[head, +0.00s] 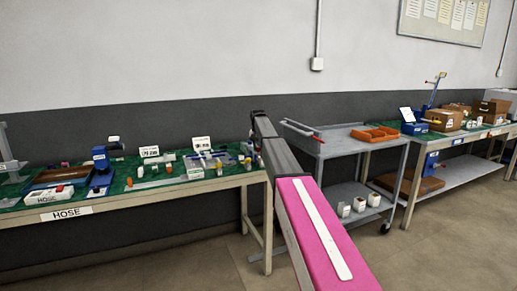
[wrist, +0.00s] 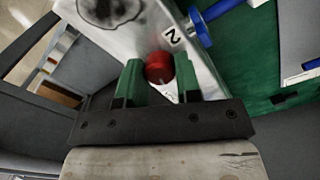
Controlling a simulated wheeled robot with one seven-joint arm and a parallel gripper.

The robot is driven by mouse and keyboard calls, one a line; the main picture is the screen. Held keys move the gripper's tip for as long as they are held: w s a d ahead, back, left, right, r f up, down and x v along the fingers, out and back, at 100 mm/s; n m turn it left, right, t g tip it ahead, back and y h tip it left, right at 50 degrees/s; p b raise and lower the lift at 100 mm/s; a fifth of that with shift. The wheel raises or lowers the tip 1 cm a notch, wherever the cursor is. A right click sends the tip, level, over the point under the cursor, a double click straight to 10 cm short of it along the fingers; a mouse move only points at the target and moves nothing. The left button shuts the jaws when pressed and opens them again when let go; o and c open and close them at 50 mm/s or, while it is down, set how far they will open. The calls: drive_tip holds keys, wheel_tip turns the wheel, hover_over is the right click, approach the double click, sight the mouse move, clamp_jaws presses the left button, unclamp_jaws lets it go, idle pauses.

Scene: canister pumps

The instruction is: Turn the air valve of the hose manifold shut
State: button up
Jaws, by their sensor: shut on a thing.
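In the wrist view my gripper (wrist: 159,70) has its two green fingers on either side of a round red knob (wrist: 160,64), shut on it. The knob stands on a light grey metal plate (wrist: 145,40) beside a label with the number 2 (wrist: 173,37). A small white piece shows just below the knob, between the fingers. A blue fitting (wrist: 199,26) is on the plate to the right of the knob. The knob's lower part and its turn angle are hard to make out. In the head view my arm hides the gripper and the knob at the bench's right end.
The green-topped bench (head: 125,190) holds a HOSE sign (head: 66,214), a blue device (head: 101,160) and several small parts. A grey cart (head: 345,147) with an orange tray (head: 375,134) stands right of my arm. Another bench (head: 468,130) with boxes is farther right.

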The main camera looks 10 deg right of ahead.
drive_tip(key=n, duration=0.3)
drive_tip(key=shift+n, duration=0.3)
idle(0.3)
drive_tip(key=o, duration=0.9)
drive_tip(key=shift+r, duration=0.1)
wheel_tip(320, 180, up, 11)
drive_tip(key=shift+a+f, duration=0.1)
drive_tip(key=shift+f, duration=0.05)
